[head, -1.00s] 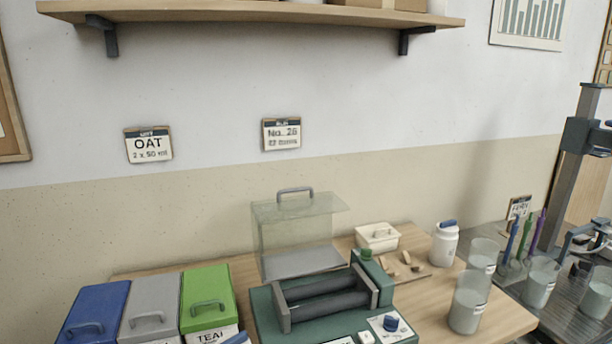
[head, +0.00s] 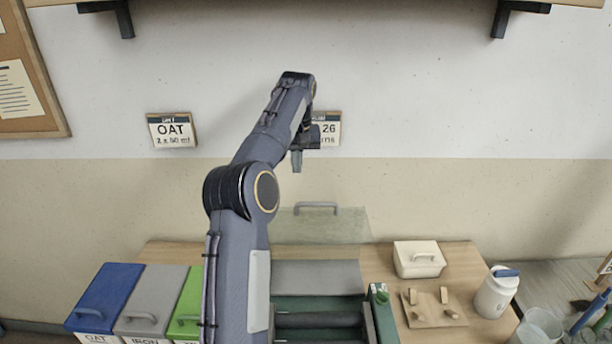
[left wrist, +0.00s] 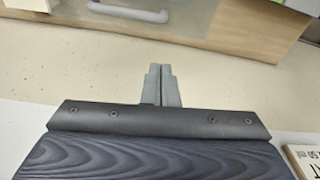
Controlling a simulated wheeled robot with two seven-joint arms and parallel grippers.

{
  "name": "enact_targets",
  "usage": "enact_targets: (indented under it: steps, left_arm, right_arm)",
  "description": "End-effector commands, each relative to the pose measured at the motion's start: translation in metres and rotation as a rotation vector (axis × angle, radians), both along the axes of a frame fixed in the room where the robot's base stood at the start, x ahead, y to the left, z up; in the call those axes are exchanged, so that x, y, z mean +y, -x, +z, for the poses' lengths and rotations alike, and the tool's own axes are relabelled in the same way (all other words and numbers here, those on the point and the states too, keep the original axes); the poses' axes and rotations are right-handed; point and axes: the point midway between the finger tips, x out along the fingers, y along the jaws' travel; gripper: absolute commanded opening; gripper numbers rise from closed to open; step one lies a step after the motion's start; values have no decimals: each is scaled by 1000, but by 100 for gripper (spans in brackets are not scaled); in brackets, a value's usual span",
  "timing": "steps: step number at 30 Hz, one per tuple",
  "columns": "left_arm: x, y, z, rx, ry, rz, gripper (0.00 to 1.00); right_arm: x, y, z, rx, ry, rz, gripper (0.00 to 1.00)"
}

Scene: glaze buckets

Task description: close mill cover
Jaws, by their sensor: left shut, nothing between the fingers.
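The mill (head: 318,320) has dark rollers in a green frame and stands at the bottom middle of the head view, partly hidden by my left arm. Its clear greenish cover (head: 340,228) stands raised behind the rollers, with a grey handle (head: 316,207) on its top edge. My left gripper (head: 298,168) is shut and empty, pointing down above the cover and apart from the handle. In the left wrist view the shut fingers (left wrist: 161,85) show against the wall, with a grey handle (left wrist: 135,11) beyond them at the top. My right gripper is not in view.
Blue (head: 104,290), grey and green lidded bins stand left of the mill. A white lidded box (head: 419,262), a wooden board (head: 433,312) with small pieces and a white jar (head: 497,295) stand to its right. The wall is close behind; a shelf (head: 310,4) hangs above.

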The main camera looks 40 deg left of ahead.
Motion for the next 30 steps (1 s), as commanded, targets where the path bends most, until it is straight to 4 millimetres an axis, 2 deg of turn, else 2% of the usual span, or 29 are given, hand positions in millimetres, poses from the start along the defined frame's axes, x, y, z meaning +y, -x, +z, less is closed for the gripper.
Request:
enact_targets:
  steps: [1, 4, 11, 16, 23, 30]
  left_arm:
    - [8, -4, 0, 13, -3, 30, 0]
    - [17, -6, -4, 28, -9, 67, 0]
    - [22, -7, -27, 37, -10, 83, 0]
    - [26, -7, -61, 38, -9, 81, 0]
    - [31, -9, -108, 36, -8, 81, 0]
    - [10, 7, -98, 31, -11, 79, 0]
  right_arm:
    - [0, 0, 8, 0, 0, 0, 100]
    - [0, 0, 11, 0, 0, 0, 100]
    - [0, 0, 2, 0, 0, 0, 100]
    - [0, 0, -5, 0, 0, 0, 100]
    - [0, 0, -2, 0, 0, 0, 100]
    - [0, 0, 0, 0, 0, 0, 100]
